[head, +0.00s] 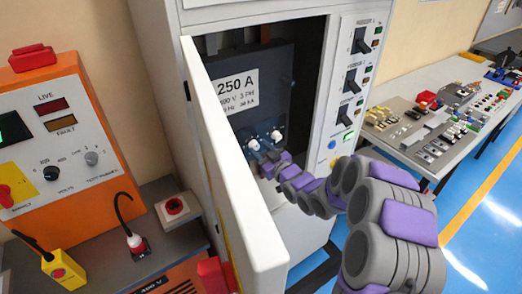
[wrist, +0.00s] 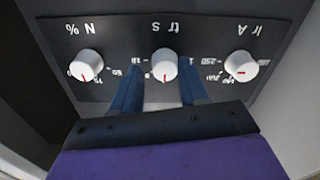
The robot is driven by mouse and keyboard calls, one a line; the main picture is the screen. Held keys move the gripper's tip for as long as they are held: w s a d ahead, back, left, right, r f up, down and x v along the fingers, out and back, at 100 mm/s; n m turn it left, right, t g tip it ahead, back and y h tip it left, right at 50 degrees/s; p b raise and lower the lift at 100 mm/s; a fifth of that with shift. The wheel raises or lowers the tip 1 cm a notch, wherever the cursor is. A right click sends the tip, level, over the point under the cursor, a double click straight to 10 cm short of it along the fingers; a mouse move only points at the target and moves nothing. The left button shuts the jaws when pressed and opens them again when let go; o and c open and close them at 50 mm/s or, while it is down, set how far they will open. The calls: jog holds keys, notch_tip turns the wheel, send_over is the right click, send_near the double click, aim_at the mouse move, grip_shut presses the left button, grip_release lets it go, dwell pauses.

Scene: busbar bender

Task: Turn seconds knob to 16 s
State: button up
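The seconds knob (wrist: 164,65), a round white dial labelled "tr s", sits in the middle of a dark panel. The wrist view shows it upside down, with its red mark toward the picture's bottom. My gripper (wrist: 161,78) is open, its two dark fingers on either side of this knob with a visible gap to each. Whether the fingertips reach level with the knob is hard to tell. In the head view my gripper (head: 259,156) is inside the open cabinet at the breaker's white knobs and partly hides them. Parts of the printed scale are hidden by the fingers.
The "N %" knob (wrist: 85,66) and the "Ir A" knob (wrist: 242,66) flank the middle one. The open cabinet door (head: 232,165) stands left of my arm. Switches line the cabinet's right front (head: 338,120). An orange tester (head: 62,140) stands at left, a parts table (head: 435,120) at right.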

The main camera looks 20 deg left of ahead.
jog(key=shift+a, duration=0.45)
jog(key=c, duration=0.5)
jog(key=shift+c, duration=1)
jog(key=shift+f, duration=0.1)
jog(key=shift+m+p, duration=0.3)
jog(key=shift+p, duration=0.35)
jog(key=m+p, duration=0.2)
jog(key=p, duration=0.2)
jog(key=shift+m, duration=0.4)
jog(key=m+p, duration=0.4)
jog(key=shift+m, duration=0.3)
jog(key=m+p, duration=0.3)
jog(key=m, duration=0.2)
jog(key=shift+f+p, duration=0.1)
jog(key=shift+p, duration=0.25)
jog(key=m+p, duration=0.1)
jog(key=m, duration=0.3)
jog(key=shift+m, duration=0.3)
jog(key=shift+f+m+p, duration=0.1)
jog(key=shift+m+p, duration=0.2)
jog(key=shift+p, duration=0.05)
